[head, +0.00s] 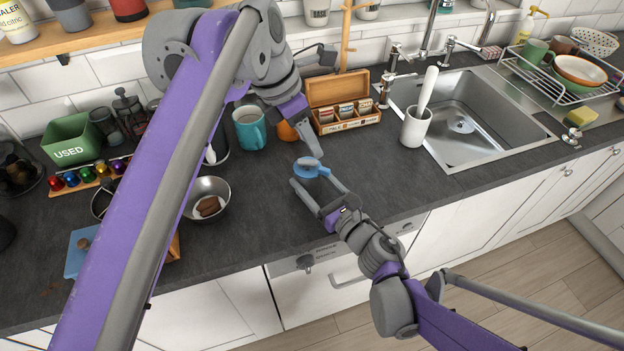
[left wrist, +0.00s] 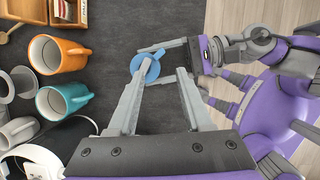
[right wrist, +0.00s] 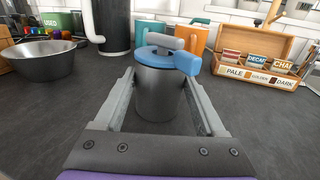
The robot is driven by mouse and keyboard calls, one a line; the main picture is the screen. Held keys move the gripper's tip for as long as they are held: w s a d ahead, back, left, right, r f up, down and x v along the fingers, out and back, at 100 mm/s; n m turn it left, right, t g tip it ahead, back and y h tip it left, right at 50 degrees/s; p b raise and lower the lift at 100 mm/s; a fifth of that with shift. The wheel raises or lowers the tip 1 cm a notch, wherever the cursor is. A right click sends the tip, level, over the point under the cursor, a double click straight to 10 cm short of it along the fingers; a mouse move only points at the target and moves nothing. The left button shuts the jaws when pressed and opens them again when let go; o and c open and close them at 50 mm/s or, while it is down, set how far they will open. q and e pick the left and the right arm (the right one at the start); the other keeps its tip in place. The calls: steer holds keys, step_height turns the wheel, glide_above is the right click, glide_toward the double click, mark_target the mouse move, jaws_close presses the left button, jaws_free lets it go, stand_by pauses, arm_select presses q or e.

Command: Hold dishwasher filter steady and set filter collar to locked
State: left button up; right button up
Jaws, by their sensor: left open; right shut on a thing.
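The dishwasher filter is a grey cylinder (right wrist: 160,92) standing upright on the worktop, with a blue collar (head: 316,170) on top. The collar's blue lug (right wrist: 187,63) points to the right and toward the camera in the right wrist view. A short grey bar lies across the collar's top. My right gripper (head: 319,186) is shut on the cylinder, one finger on each side, below the collar. My left gripper (left wrist: 165,78) is open above the filter, its fingertips near the collar. I cannot tell whether they touch it. Any lock marking is too small to read.
A teal mug (head: 250,128), an orange mug (left wrist: 60,53) and a wooden tea box (head: 345,120) stand behind the filter. A metal bowl (head: 207,197) is to the left. The sink (head: 480,120) is to the right. The worktop's front edge is close to my right gripper.

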arm_select(q)
steer(key=c, duration=0.4)
steer(key=shift+d+m, duration=0.15)
steer(key=shift+m, duration=0.55)
steer(key=shift+c, duration=1.4)
steer(key=shift+w+d+m, duration=0.1)
steer(key=shift+w+m, duration=0.05)
steer(key=shift+m, duration=0.55)
jaws_close()
steer(key=m+t+y, duration=0.2)
steer(key=m, duration=2.3)
glide_above(324, 171)
steer(key=w+d, duration=0.1)
steer(key=w, duration=0.1)
steer(key=x, duration=1)
steer(key=shift+s+a+r, duration=0.1)
steer(key=shift+s+a, duration=0.1)
steer(key=shift+s, duration=0.4)
steer(key=shift+s+a+r, duration=0.1)
steer(key=shift+s+a, duration=0.1)
steer(key=shift+s, duration=0.4)
steer(key=shift+s+a+r, duration=0.1)
steer(key=shift+s+a, duration=0.15)
steer(key=shift+s, duration=0.35)
